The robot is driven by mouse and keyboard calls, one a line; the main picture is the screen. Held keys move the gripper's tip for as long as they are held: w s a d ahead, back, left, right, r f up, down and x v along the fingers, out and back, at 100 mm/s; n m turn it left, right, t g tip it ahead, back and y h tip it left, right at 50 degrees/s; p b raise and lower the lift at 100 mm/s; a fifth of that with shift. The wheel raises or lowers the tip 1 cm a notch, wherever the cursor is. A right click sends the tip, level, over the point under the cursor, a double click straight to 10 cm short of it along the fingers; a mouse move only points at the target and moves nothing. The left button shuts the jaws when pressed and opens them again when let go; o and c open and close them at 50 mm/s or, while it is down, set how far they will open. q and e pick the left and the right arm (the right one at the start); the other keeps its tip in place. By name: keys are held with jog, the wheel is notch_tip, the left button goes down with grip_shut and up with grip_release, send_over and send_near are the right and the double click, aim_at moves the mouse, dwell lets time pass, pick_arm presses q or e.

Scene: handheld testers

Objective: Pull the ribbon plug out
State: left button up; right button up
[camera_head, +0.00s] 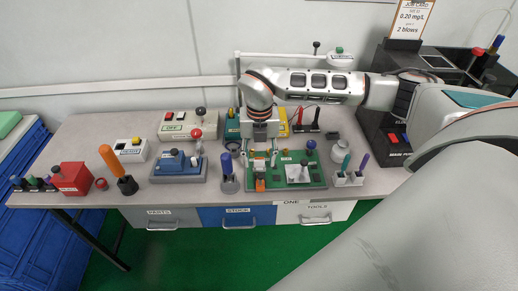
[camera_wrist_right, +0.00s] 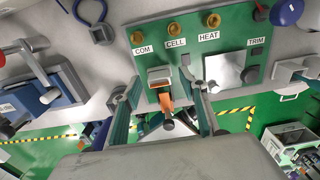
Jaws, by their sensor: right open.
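The green circuit board (camera_head: 316,191) lies on the table; it also shows in the right wrist view (camera_wrist_right: 135,48) with COM, CELL, HEAT and TRIM labels. An orange ribbon (camera_wrist_right: 167,103) with a pale grey plug (camera_wrist_right: 159,75) sits at the board's edge, below the COM label in the wrist view. In the head view the orange ribbon (camera_head: 260,184) is just in front of my right gripper (camera_head: 261,162). My right gripper (camera_wrist_right: 160,88) is open, with one finger on each side of the plug and ribbon. Contact cannot be told. My left gripper is out of view.
A blue-handled tool in a stand (camera_head: 228,181) is close left of the board. A holder with green and purple tools (camera_head: 348,180) stands right. A blue device (camera_head: 178,166) is further left. Drawers (camera_head: 238,216) line the table front.

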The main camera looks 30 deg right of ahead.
aim_at(259, 160)
jog(key=shift+f, duration=0.65)
jog(key=c, duration=1.2)
jog(key=o, duration=0.4)
grip_shut()
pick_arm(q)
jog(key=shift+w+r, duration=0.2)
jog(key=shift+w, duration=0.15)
pick_arm(e)
jog(key=shift+r+p, duration=0.9)
jog(key=shift+r, duration=0.2)
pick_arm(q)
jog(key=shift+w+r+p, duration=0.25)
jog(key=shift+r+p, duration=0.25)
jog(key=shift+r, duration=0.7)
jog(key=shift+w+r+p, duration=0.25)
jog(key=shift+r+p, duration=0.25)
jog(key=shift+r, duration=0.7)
pick_arm(e)
jog(key=shift+r, duration=1.25)
